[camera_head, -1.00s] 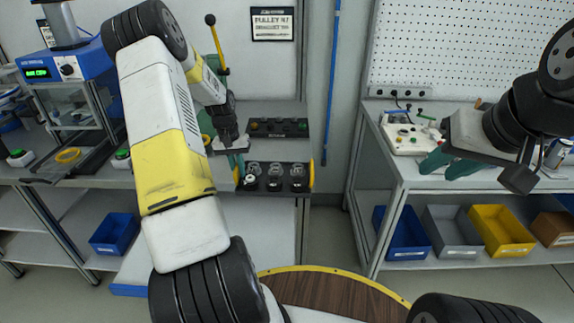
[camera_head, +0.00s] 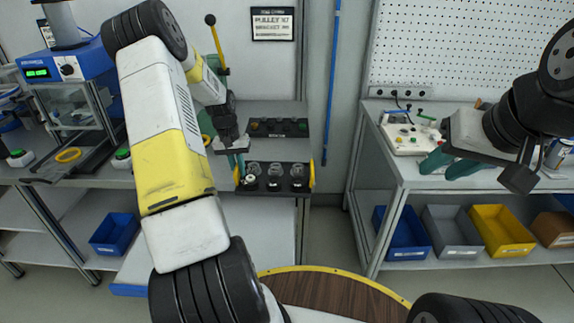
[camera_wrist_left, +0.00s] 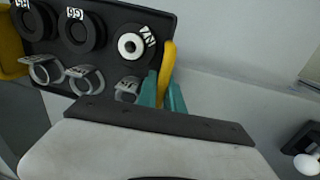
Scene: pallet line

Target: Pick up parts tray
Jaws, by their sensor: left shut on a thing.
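The parts tray (camera_head: 262,189) is black, with a yellow handle at each end. It lies at the front of the left bench and holds round black parts and clear ring-shaped pieces. In the left wrist view the tray (camera_wrist_left: 108,53) fills the upper left. My left gripper (camera_head: 238,165) is shut on the tray's near-side yellow handle (camera_wrist_left: 167,62), with its teal fingers (camera_wrist_left: 163,95) on either side of it. The tray's far handle (camera_head: 311,177) is free. My right gripper (camera_head: 447,164) is open and empty in front of the right bench.
A black panel with buttons (camera_head: 278,127) lies just behind the tray. A blue machine (camera_head: 65,68) and a yellow ring (camera_head: 68,155) stand to the left. A white control box (camera_head: 408,139) sits on the right bench. Bins (camera_head: 502,231) fill the shelf below. A gap separates the benches.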

